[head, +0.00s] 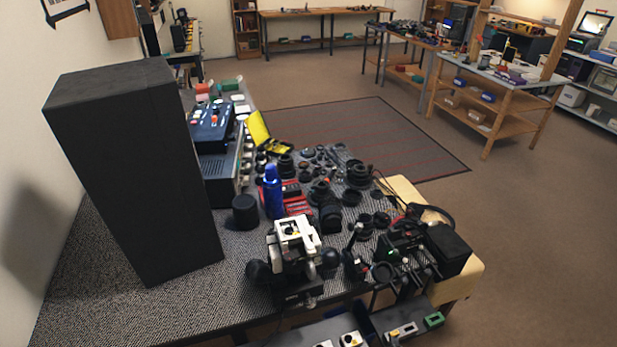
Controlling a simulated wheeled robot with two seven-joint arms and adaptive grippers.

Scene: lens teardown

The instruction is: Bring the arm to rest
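Neither of my grippers is in view, and no part of my arms can be made out. The workbench (185,312) with a dark speckled top fills the lower left. Many dark lens parts and rings (318,190) lie spread over its middle. A black and white device (293,238) with round black knobs, perhaps a microscope, stands near the front edge.
A tall black box (135,170) stands at the left. A blue bottle (273,192), black cylinder (245,212) and yellow case (262,133) stand beyond it. Dark equipment (425,250) crowds the right corner. Open drawers (390,325) show below. Floor (545,235) at right is clear.

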